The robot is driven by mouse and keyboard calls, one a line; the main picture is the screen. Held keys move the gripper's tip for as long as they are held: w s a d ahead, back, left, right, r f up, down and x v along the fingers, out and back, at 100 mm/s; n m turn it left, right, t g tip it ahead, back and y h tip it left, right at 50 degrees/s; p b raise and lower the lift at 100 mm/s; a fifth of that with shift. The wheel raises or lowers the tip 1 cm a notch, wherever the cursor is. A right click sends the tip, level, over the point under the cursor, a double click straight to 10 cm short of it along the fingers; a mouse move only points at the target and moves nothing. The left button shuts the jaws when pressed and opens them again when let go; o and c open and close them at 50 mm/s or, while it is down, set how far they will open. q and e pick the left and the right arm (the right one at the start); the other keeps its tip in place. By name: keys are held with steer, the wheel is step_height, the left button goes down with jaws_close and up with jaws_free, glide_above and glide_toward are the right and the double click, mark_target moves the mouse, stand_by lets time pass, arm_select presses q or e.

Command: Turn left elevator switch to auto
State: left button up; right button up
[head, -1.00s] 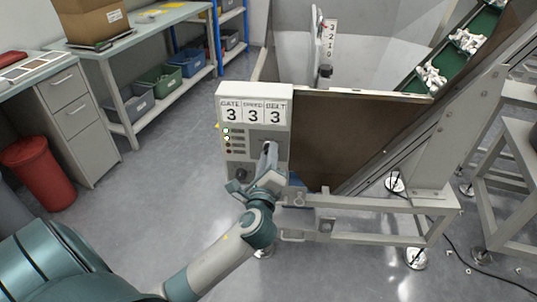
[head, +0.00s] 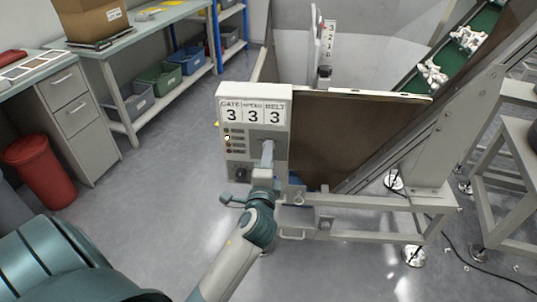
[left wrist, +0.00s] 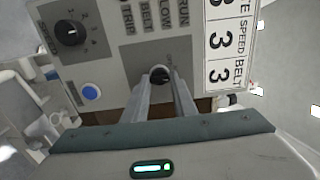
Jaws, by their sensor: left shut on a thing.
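The grey control box (head: 253,92) shows the panels GATE, SPEED and BELT, each reading 3. My left gripper (head: 267,150) reaches its front from below. In the left wrist view the two fingers of this gripper (left wrist: 162,88) are shut on the dark switch knob (left wrist: 160,75), on a grey plate. The fingers hide part of the knob, so its setting and labels cannot be read. In the head view the knob is hidden behind the fingers. My right gripper is not in view.
A second dial (left wrist: 70,33) and a blue button (left wrist: 90,92) sit on the same panel. The green conveyor (head: 455,55) with white parts rises behind.

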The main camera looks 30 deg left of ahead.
arm_select(q)
steer(key=shift+f, duration=0.1)
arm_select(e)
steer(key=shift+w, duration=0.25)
arm_select(q)
steer(key=o, duration=1)
steer(key=shift+o, duration=0.2)
steer(key=b+v, duration=0.1)
steer(key=v, duration=1.1)
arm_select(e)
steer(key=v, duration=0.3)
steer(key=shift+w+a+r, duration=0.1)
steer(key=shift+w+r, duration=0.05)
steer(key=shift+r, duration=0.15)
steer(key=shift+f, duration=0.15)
